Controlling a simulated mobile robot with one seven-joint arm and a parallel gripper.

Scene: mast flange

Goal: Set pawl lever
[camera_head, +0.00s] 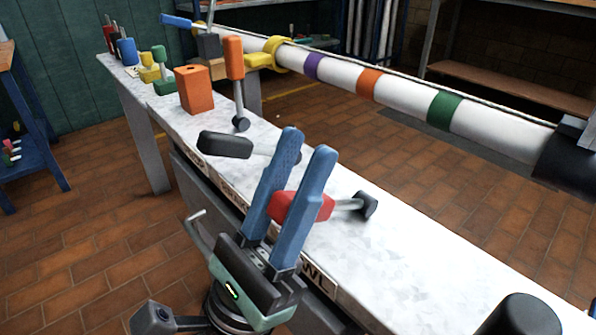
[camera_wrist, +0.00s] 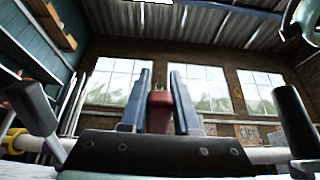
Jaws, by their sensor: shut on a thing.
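Part of the handle is hidden behind the near finger. In the wrist view, the red handle (camera_wrist: 160,110) sits between the two fingers (camera_wrist: 160,75). A label ending in "WL" (camera_head: 315,275) is on the bench's front edge below. I cannot tell whether the end piece touches the bench top.
A white mast (camera_head: 410,100) with coloured bands runs behind the bench (camera_head: 430,255). An orange-handled lever (camera_head: 234,60), an orange block (camera_head: 193,90) and a dark grey grip (camera_head: 225,145) are to the left. A black cylinder (camera_head: 525,315) stands at front right. The bench's middle right is clear.

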